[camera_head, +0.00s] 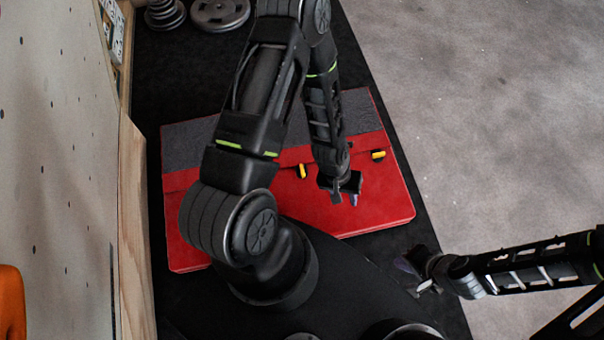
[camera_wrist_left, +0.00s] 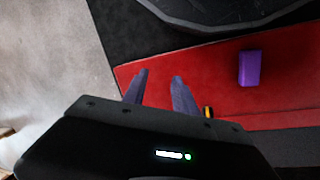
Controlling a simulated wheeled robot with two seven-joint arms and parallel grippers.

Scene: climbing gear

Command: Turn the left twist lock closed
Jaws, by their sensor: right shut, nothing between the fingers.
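A red case (camera_head: 380,205) lies on the dark table. Its left twist lock (camera_head: 302,170) has a small yellow knob standing roughly upright in the head view. The right twist lock (camera_head: 378,155) has its yellow bar lying roughly crosswise. My left gripper (camera_head: 346,198) is over the red part, to the right of the left lock, apart from it. In the left wrist view its two purple fingers (camera_wrist_left: 160,76) are spread with nothing between them, and a yellow lock (camera_wrist_left: 208,112) shows beside the right finger. My right gripper (camera_head: 418,272) is shut and empty off the case's front right corner.
A purple block (camera_wrist_left: 250,68) is on the red surface in the left wrist view; my left arm seems to hide it from the head view. Weight plates (camera_head: 220,12) lie at the back. A wooden panel (camera_head: 132,215) borders the left. Grey floor (camera_head: 490,120) is right.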

